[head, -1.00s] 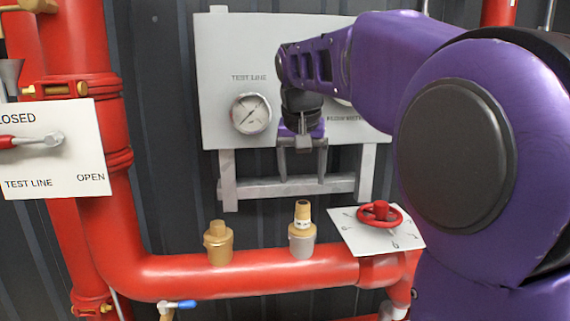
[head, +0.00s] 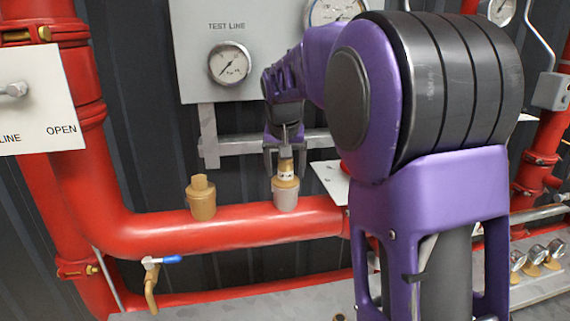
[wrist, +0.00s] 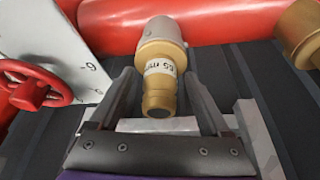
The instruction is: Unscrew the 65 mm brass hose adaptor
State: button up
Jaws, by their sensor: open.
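The brass hose adaptor (head: 286,183) stands upright on a grey stub on top of the red horizontal pipe in the head view. In the wrist view the adaptor (wrist: 159,88) carries a white label, partly readable as 65 mm. My gripper (head: 285,172) is above it with its fingers pointing down. In the wrist view my gripper (wrist: 158,78) is open, with one finger on each side of the adaptor and visible gaps between. The adaptor's upper part is between the fingers.
A second brass fitting (head: 201,198) stands on the red pipe (head: 240,226) to the left. A red handwheel (wrist: 33,86) with a white dial plate is close by in the wrist view. The gauge panel (head: 196,60) is behind. A blue-handled tap (head: 165,260) hangs below the pipe.

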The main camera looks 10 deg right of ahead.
grip_shut()
jog(key=shift+d+r+n+y+p, duration=0.1)
jog(key=shift+n+y+p, duration=0.5)
jog(key=shift+n, duration=1)
jog(key=shift+n+y, duration=0.6)
jog(key=shift+n, duration=1)
jog(key=shift+n+y, duration=0.3)
jog(key=shift+n, duration=0.3)
jog(key=n+p, duration=0.1)
jog(key=n, duration=0.1)
jog(key=n+g+y, duration=0.1)
jog(key=n, duration=0.2)
jog(key=shift+g+y+p, duration=0.3)
jog(key=shift+p, duration=0.05)
